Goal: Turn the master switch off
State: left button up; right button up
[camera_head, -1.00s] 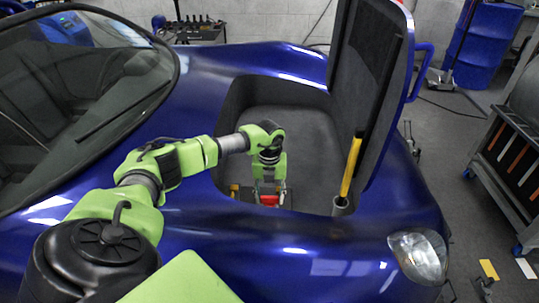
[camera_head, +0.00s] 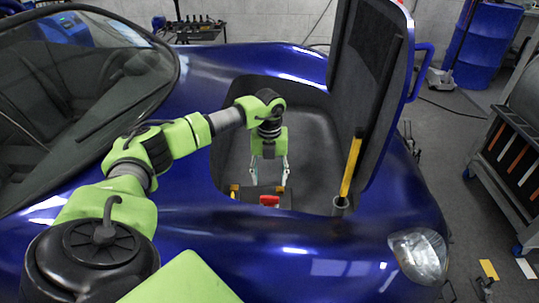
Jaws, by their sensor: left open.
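The master switch appears to be the small red part (camera_head: 269,200) low at the near edge of the car's open front compartment. Its exact turn position is too small to tell. My left gripper (camera_head: 269,180) hangs straight down above the red part, with its two fingers apart and nothing between them. The fingertips are a little above the red part and do not appear to touch it. My right gripper is not in view.
The compartment (camera_head: 305,135) is a dark recess in the blue car body (camera_head: 330,240). The raised lid (camera_head: 360,90) and a yellow strut (camera_head: 351,167) stand at its right. Small yellow parts (camera_head: 234,190) sit left of the red one. The windscreen (camera_head: 75,95) is at left.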

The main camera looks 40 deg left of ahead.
pick_arm(q)
jog(key=shift+r, duration=1.55)
